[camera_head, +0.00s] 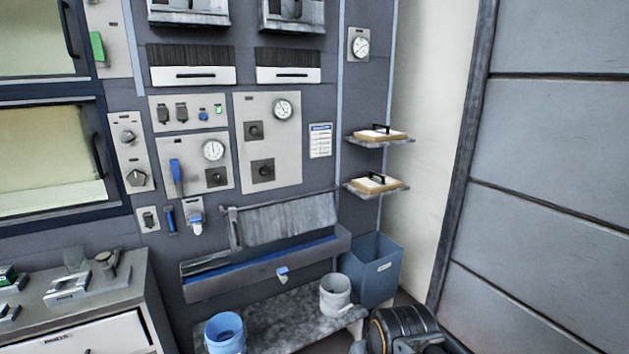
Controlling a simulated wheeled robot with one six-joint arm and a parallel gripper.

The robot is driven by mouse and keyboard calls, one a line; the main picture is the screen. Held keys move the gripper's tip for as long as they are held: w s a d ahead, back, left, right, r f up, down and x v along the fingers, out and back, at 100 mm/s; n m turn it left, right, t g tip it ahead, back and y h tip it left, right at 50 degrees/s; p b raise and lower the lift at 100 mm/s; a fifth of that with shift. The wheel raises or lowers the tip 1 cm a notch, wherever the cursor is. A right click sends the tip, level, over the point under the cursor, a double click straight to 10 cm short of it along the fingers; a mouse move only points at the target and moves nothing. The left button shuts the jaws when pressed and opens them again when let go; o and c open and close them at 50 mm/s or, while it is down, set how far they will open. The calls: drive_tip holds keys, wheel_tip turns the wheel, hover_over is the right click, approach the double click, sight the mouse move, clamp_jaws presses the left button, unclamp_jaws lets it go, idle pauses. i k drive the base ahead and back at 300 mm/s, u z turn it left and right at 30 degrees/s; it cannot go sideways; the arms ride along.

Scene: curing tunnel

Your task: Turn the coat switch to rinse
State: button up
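A wall of control panels stands in front of me, and their small labels are too small to read, so I cannot tell which control is the coat switch. A narrow panel (129,152) at the left carries an upper rotary knob (128,136) and a lower rotary knob (137,179). The middle panel has a blue lever (176,171), a round gauge (213,150) and a dark square knob (216,177). The right panel has an upper dark knob (254,131) and a lower dark knob (263,171) below another gauge (282,109). My gripper's fingers are not visible.
A dark rounded part with orange marks, seemingly my arm, shows at bottom right. A trough (265,265) juts out below the panels. Below it are a bench (283,318), a blue bucket (224,333), a grey bucket (335,296) and a blue bin (374,270). A cabinet (100,335) stands left.

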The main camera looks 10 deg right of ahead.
sight(265, 172)
drive_tip(key=z, duration=3.55)
drive_tip(key=i, duration=0.1)
drive_tip(key=u, duration=2.95)
drive_tip(key=i, duration=0.95)
drive_tip(key=u, duration=1.3)
drive_tip(key=i, duration=0.7)
drive_tip(key=u, duration=0.8)
